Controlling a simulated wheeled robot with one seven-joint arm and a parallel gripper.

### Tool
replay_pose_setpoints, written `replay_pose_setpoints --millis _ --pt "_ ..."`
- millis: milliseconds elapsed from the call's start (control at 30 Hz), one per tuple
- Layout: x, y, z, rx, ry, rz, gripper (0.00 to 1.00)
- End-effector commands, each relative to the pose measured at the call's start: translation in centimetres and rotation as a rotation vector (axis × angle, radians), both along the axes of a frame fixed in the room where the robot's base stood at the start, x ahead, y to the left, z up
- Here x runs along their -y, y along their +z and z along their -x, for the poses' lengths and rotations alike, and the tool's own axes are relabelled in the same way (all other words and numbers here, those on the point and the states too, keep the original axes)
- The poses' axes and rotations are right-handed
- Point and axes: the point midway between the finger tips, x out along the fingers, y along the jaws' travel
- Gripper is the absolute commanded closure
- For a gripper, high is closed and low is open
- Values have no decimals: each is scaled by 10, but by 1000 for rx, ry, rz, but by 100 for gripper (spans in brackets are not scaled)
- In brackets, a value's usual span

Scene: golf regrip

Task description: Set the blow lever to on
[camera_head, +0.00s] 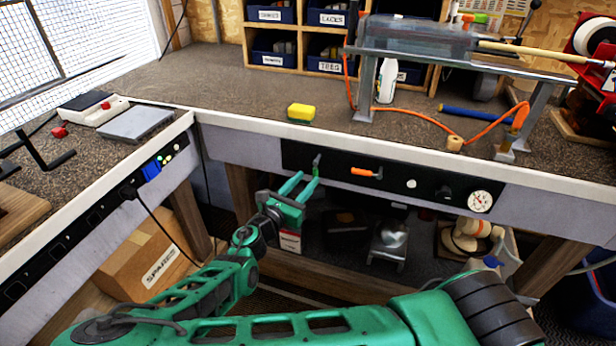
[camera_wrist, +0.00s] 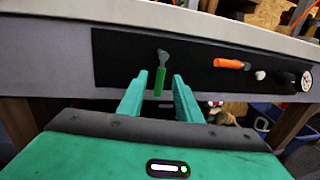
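A black panel (camera_wrist: 119,67) on the bench's front apron carries two levers. The green-handled lever (camera_wrist: 160,77) has a grey pivot and its handle hangs straight down. The orange-handled lever (camera_head: 366,172) to its right lies level; it also shows in the wrist view (camera_wrist: 230,64). I can read no label saying which is the blow lever. My gripper (camera_head: 305,182) is open in front of the panel, at the green lever. In the wrist view the green handle shows between the two fingers, with gaps on both sides; whether the fingertips reach around it I cannot tell.
A white knob (camera_head: 411,184), a dark knob and a round gauge (camera_head: 480,202) sit farther right on the panel. A yellow sponge (camera_head: 301,113) lies on the bench above. Boxes and a shelf fill the space below. Open air lies before the panel.

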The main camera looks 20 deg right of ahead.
Motion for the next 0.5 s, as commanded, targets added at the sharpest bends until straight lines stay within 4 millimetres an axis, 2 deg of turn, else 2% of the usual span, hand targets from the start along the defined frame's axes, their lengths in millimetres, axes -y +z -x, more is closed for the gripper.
replay_pose_setpoints --millis 200,500 --pt "22 0 -19 0 -2 0 68" --pt "29 0 -26 0 0 -1 68"
